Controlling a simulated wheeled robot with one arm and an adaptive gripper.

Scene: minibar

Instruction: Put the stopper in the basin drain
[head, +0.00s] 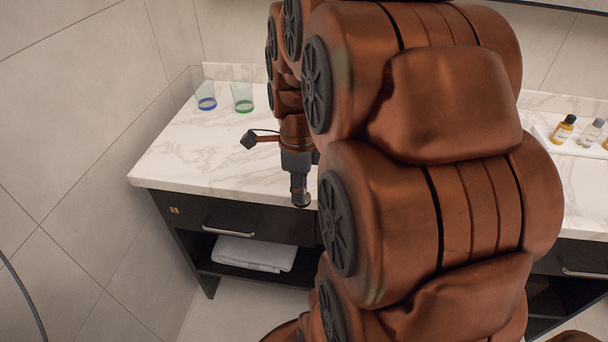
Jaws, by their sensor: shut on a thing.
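My gripper (299,188) points down at the front edge of the marble counter, left of my large arm links. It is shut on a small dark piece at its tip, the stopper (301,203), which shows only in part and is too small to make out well. The basin and its drain are not visible; my arm covers the middle of the counter.
The marble counter (185,160) is clear at the left front. A blue-based glass (206,97) and a green-based glass (243,98) stand at its back left. Small bottles (563,130) stand on a white tray at right. A folded towel (253,253) lies on the shelf below.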

